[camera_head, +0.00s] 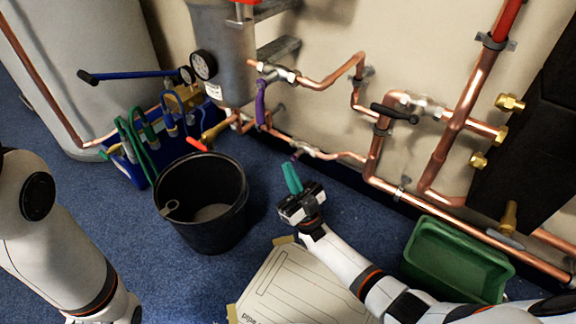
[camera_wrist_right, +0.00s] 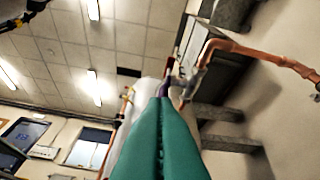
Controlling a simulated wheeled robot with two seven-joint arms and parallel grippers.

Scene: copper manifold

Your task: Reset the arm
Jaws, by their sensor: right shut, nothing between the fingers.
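My right gripper (camera_head: 291,178) has teal fingers and reaches up from the lower right in the head view, in front of the copper pipes. Its fingers are together with nothing between them. In the right wrist view the teal fingers (camera_wrist_right: 160,140) fill the lower middle, pressed side by side, pointing toward a valve with a purple handle. My left arm (camera_head: 60,240) shows at the left edge of the head view. Its gripper is outside the picture.
A black bucket (camera_head: 203,236) stands on the blue carpet, left of my right gripper. A green bin (camera_head: 458,262) and a paper sheet (camera_head: 290,290) lie near my right arm. Copper pipes (camera_head: 330,78) with a purple-handled valve (camera_head: 261,102) run along the wall. A blue tool caddy (camera_head: 128,160) stands left.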

